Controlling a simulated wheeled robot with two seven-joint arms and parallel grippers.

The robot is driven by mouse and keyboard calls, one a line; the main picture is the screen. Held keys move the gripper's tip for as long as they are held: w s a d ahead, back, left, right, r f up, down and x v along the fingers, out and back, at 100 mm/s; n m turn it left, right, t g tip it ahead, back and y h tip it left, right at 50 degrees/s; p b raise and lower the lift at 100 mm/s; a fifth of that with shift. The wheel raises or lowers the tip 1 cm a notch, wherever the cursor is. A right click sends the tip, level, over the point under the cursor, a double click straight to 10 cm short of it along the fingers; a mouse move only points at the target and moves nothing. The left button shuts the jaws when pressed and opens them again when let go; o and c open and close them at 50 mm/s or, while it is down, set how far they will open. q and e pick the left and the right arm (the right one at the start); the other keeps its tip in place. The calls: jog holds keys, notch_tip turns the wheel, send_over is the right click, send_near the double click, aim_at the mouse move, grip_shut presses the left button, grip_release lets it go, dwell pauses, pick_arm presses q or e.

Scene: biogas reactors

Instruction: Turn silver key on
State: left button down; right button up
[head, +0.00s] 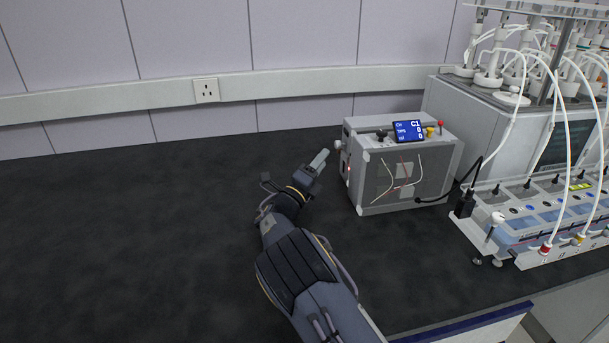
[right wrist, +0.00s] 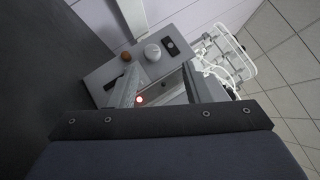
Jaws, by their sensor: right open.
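A grey box-shaped unit (head: 408,178) with a blue display stands on the dark bench. Its left side carries a round silver-white knob (head: 338,145), which I take to be the silver key; no separate key shape can be made out. The knob also shows in the right wrist view (right wrist: 152,52), on a grey panel. My right gripper (head: 319,160) is just left of that side, pointing at it. In the right wrist view its two fingers (right wrist: 161,72) are apart with nothing between their tips, the knob lying just beyond them. My left gripper is out of view.
A lit red lamp (right wrist: 139,100) and an orange-brown knob (right wrist: 126,57) sit near the silver knob, with a black switch (right wrist: 171,46) on its other side. A larger machine with tubes (head: 520,120) stands at the right. The bench at the left is clear.

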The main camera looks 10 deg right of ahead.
jog(key=s+a, duration=0.5)
jog(key=shift+s+a, duration=0.25)
jog(key=shift+a, duration=0.15)
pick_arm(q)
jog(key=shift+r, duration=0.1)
pick_arm(e)
jog(key=shift+o, duration=0.2)
jog(key=shift+w, duration=0.1)
